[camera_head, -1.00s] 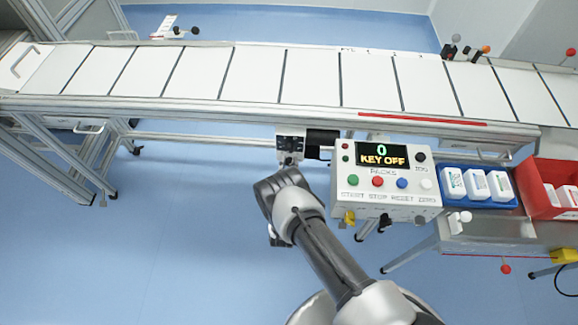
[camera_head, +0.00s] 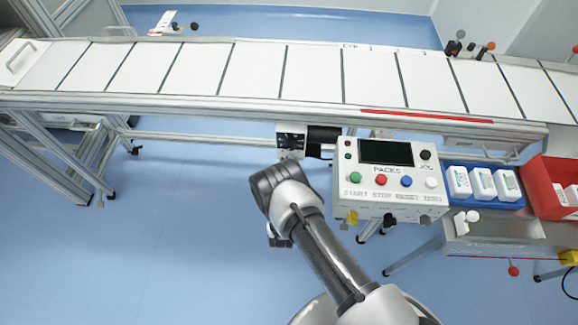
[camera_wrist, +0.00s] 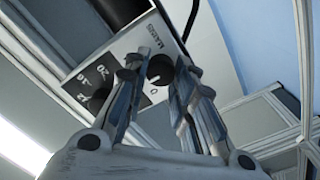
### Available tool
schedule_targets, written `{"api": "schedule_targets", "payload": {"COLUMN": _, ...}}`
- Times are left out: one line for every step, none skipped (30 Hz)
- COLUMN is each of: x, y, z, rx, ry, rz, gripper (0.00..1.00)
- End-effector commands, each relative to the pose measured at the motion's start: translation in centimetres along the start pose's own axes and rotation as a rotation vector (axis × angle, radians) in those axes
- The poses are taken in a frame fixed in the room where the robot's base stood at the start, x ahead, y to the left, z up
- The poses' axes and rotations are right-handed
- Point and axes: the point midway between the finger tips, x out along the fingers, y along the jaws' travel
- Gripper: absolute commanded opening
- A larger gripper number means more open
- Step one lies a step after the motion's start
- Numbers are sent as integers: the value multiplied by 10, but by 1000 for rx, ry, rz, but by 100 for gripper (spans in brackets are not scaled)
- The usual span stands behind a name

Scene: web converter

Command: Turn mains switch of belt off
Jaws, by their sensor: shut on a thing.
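The mains switch (camera_wrist: 160,69) is a round black knob on a light panel marked MAINS, with a 0 mark near it, in the wrist view. My gripper (camera_wrist: 164,62) has its two fingers on either side of this knob and is shut on it. The fingers partly cover the panel. In the head view the switch box (camera_head: 290,142) hangs under the belt (camera_head: 312,75), and my own arm hides the gripper and the knob. The display (camera_head: 386,152) on the control box is dark.
The control box (camera_head: 388,208) with coloured buttons stands just right of my arm. A blue tray (camera_head: 482,202) and a red bin (camera_head: 545,205) are farther right. Floor at left is clear.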

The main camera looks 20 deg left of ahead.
Motion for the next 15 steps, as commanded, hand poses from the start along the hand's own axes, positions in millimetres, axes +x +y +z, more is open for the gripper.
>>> {"api": "schedule_targets", "payload": {"x": 0, "y": -1, "z": 1, "rx": -44, "ry": -1, "rz": -2, "gripper": 0}}
{"api": "schedule_targets", "payload": {"x": 0, "y": -1, "z": 1, "rx": -72, "ry": -1, "rz": -2, "gripper": 0}}
{"api": "schedule_targets", "payload": {"x": 0, "y": -1, "z": 1, "rx": -110, "ry": -1, "rz": -1, "gripper": 0}}
{"api": "schedule_targets", "payload": {"x": 0, "y": -1, "z": 1, "rx": -139, "ry": -1, "rz": -1, "gripper": 0}}
{"api": "schedule_targets", "payload": {"x": 0, "y": -1, "z": 1, "rx": -167, "ry": -1, "rz": -2, "gripper": 0}}
{"api": "schedule_targets", "payload": {"x": 0, "y": -1, "z": 1, "rx": -205, "ry": -1, "rz": -2, "gripper": 0}}
{"api": "schedule_targets", "payload": {"x": 0, "y": -1, "z": 1, "rx": -234, "ry": -1, "rz": -2, "gripper": 0}}
{"api": "schedule_targets", "payload": {"x": 0, "y": -1, "z": 1, "rx": -262, "ry": -1, "rz": -2, "gripper": 0}}
{"api": "schedule_targets", "payload": {"x": 0, "y": -2, "z": 1, "rx": -300, "ry": -1, "rz": -2, "gripper": 0}}
{"api": "schedule_targets", "payload": {"x": 0, "y": -2, "z": 1, "rx": -328, "ry": -1, "rz": -2, "gripper": 0}}
{"api": "schedule_targets", "payload": {"x": 0, "y": -2, "z": 1, "rx": -356, "ry": -1, "rz": -2, "gripper": 0}}
{"api": "schedule_targets", "payload": {"x": 0, "y": -2, "z": 1, "rx": -393, "ry": -2, "rz": -2, "gripper": 0}}
{"api": "schedule_targets", "payload": {"x": 0, "y": -2, "z": 1, "rx": -419, "ry": -1, "rz": -2, "gripper": 0}}
{"api": "schedule_targets", "payload": {"x": 0, "y": -2, "z": 1, "rx": -445, "ry": -2, "rz": -2, "gripper": 0}}
{"api": "schedule_targets", "payload": {"x": 0, "y": -2, "z": 1, "rx": -480, "ry": -2, "rz": -2, "gripper": 0}}
